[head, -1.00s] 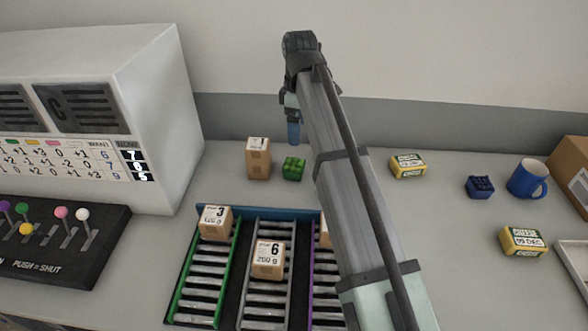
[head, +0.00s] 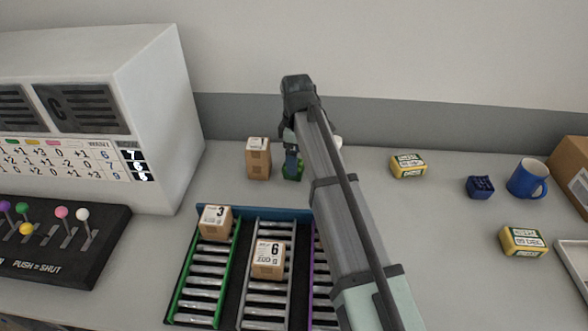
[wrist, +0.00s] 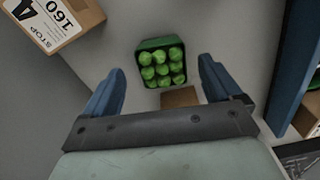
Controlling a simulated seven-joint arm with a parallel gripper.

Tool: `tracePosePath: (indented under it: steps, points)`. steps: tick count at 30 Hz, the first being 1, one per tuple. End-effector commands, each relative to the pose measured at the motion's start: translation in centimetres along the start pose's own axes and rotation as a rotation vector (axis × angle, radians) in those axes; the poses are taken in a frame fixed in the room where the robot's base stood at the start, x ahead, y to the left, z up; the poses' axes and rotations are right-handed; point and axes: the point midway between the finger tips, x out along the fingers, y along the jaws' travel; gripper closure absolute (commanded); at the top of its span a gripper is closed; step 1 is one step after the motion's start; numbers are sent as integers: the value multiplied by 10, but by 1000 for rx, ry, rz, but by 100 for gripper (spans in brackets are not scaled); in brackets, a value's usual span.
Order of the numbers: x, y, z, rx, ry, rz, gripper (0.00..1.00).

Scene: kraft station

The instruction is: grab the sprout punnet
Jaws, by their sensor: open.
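The sprout punnet is a small green tray with several round green sprouts. In the wrist view the punnet (wrist: 161,63) lies ahead of my gripper (wrist: 163,88), between the lines of its two blue fingers and a little beyond their tips. My gripper is open and nothing is between the fingers. In the head view my gripper (head: 292,168) hangs down over the punnet (head: 298,177), hiding most of it; only some green shows around the fingers. Whether the fingers touch the punnet cannot be told.
A cardboard box (head: 258,158) stands close left of the punnet. The roller rack (head: 262,213) with boxes (head: 214,222) and (head: 268,259) lies in front. Yellow packs (head: 408,166), a dark blue punnet (head: 480,187) and a blue mug (head: 527,179) stand to the right.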

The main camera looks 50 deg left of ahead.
Motion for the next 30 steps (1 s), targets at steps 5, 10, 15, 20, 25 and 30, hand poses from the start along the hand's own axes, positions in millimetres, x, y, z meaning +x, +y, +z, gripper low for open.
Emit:
tracePosePath:
  steps: [5,10,15,20,25,30]
  points:
    - [25,-3,-2,0,-1,-1,8]
    - [38,-2,-2,0,0,0,8]
    - [39,-2,-2,0,0,1,8]
    - [39,-2,-2,0,0,0,20]
    - [39,-2,-2,0,0,0,36]
    - [39,-2,-2,0,0,0,53]
